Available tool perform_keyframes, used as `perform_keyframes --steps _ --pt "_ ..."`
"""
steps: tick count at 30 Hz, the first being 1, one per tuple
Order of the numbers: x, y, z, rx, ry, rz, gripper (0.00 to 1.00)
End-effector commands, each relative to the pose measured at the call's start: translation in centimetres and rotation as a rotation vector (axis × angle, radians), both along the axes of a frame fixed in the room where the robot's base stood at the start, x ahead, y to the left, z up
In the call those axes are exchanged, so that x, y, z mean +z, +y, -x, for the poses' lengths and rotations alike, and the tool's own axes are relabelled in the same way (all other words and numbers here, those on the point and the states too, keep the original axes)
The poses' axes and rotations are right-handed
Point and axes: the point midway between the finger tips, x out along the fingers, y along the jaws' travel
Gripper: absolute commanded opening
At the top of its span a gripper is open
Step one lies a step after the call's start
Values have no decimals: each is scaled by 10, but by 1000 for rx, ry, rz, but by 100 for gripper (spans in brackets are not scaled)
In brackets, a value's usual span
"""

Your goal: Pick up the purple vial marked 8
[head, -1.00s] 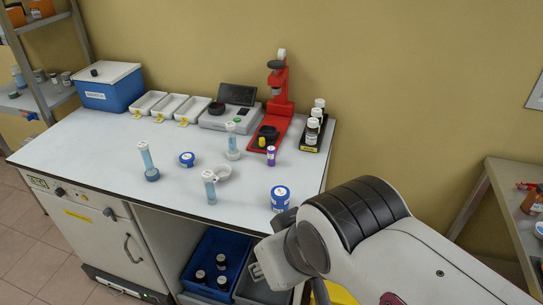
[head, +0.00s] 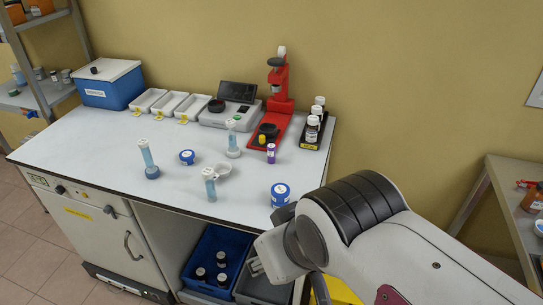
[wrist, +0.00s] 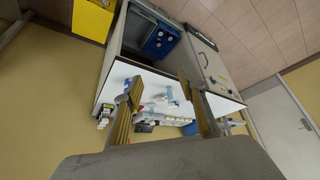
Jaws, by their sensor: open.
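The small purple vial (head: 271,153) with a white cap stands upright on the white bench, by the front of the red stand's base. Its number is too small to read. My gripper (head: 255,266) is in front of the bench's near edge at the lower right, well apart from the vial. In the wrist view my gripper (wrist: 160,88) shows two separated fingers with nothing between them. The bench is tilted and distant beyond them there, and I cannot make out the purple vial in that view.
The red stand (head: 281,92) and a black rack of bottles (head: 313,132) are behind the vial. Bare bench lies between the vial and the jar.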

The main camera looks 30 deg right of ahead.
Motion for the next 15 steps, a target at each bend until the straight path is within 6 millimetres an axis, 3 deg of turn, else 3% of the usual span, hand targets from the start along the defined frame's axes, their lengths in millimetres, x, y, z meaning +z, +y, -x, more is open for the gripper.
perform_keyframes --steps 8,15 --pt "9 -23 -39 -47 -52 50 40" --pt "21 -57 -95 -95 -134 117 40"
